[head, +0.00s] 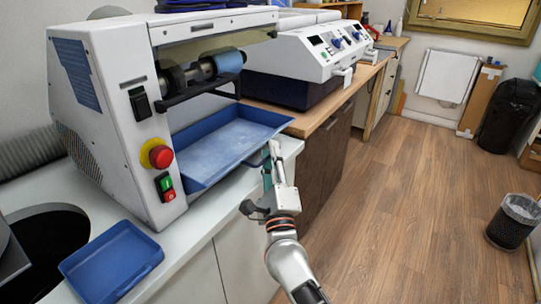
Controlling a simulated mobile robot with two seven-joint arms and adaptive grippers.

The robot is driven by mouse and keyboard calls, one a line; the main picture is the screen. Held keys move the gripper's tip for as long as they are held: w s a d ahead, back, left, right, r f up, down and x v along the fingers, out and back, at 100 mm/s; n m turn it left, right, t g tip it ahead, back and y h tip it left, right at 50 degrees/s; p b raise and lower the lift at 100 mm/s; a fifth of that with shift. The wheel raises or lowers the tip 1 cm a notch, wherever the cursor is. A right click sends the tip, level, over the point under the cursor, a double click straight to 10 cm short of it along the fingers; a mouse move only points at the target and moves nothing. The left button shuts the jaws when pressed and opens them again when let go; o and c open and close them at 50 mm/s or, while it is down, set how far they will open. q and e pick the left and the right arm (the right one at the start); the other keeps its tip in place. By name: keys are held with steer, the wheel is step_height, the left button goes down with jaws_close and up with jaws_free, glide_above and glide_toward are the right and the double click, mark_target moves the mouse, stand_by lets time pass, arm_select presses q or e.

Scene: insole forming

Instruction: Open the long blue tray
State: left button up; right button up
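The long blue tray (222,153) lies below the roller of the white machine, on the white counter. It is shallow, looks empty and has pale scuffs on its floor. Its near long side faces my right arm. My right gripper (272,158) is at the tray's near right edge, with its fingers pointing toward the rim. I cannot tell whether it touches the rim, and the gap between its fingers is not clear from this angle. My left gripper is not in view.
The white machine (120,125) has a red knob (160,156) and a green-red switch (165,186). A smaller blue tray (112,262) sits at the counter's lower left. A second white machine (305,55) stands behind. The wooden floor at right is open, with a bin (512,220).

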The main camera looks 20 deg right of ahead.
jaws_close()
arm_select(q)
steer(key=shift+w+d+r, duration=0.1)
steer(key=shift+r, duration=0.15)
